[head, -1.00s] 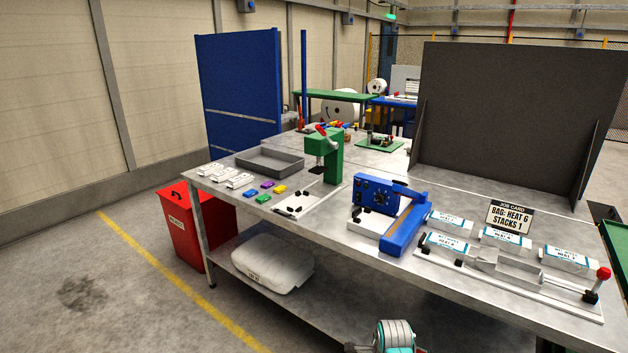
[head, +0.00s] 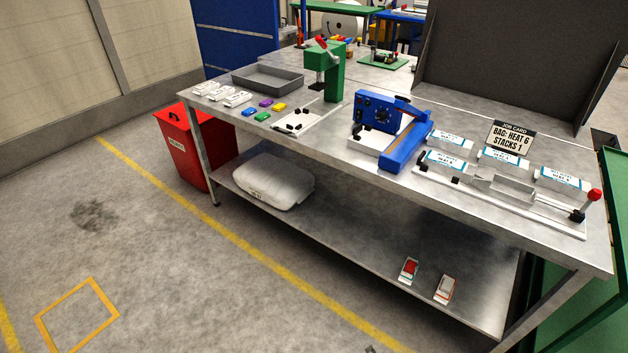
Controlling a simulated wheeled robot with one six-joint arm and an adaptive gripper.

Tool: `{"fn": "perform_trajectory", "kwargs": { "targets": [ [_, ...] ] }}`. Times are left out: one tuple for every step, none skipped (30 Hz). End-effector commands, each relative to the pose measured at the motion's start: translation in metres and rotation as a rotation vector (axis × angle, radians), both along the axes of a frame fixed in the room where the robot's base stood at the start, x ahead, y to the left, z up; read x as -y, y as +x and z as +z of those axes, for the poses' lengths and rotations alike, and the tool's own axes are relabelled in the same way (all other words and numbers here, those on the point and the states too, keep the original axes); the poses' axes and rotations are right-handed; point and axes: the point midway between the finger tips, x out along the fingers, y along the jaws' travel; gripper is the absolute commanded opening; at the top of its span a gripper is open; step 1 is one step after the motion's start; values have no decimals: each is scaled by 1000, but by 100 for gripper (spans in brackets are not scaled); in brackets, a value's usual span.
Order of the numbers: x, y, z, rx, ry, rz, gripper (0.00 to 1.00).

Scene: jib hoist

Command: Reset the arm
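My gripper is not in view in the head view. A small dark shape shows at the bottom edge, and I cannot tell what it is. The steel workbench (head: 330,140) stands ahead with its lower shelf (head: 330,230). On it are a green press (head: 331,78), a blue heat sealer (head: 400,140), a job card (head: 510,137) reading "BAG: HEAT 6 STACKS 1", and a long fixture (head: 505,198) with a red-knobbed lever at the right.
A red bin (head: 190,145) stands at the bench's left end. A white sack (head: 272,182) and two small boxes (head: 408,269) (head: 445,288) lie on the shelf. A dark panel (head: 510,50) rises behind the bench. The floor at the left is clear.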

Motion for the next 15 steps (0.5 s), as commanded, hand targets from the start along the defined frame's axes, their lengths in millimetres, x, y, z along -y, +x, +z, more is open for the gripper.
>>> {"fn": "perform_trajectory", "kwargs": {
  "targets": [
    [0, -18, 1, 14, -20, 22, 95],
    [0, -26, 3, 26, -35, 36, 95],
    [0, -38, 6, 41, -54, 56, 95],
    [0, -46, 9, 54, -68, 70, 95],
    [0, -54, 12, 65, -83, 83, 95],
    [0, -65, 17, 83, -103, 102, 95],
    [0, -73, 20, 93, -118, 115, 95],
    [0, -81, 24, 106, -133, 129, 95],
    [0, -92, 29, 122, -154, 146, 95],
    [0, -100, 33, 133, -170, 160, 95],
    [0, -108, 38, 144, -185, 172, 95],
    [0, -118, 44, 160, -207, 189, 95],
    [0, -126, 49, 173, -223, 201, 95],
    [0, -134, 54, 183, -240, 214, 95],
    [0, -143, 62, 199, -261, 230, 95]
  ]
}}
